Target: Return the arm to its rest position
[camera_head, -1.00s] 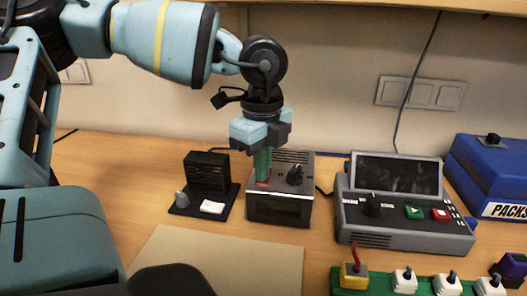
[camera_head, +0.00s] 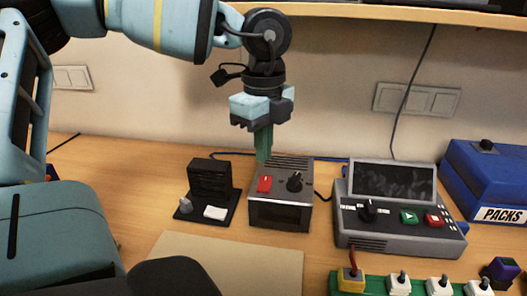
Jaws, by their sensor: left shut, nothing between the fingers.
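My left arm comes in from the upper left in the head view. Its gripper (camera_head: 263,143) points straight down with its green fingers together and nothing between them. The fingertips are just above and behind a grey box (camera_head: 279,214) with a red switch (camera_head: 264,184) and a black knob (camera_head: 295,181) on its top. In the picture the fingers end near the box's back left edge. They look clear of the red switch. My right gripper is not in view.
A small black device (camera_head: 209,180) stands left of the box. A grey console (camera_head: 400,214) with a screen and a blue case (camera_head: 490,178) are to the right. A green strip with several plugs (camera_head: 400,284) lies at the front. A shelf (camera_head: 400,14) crosses the top.

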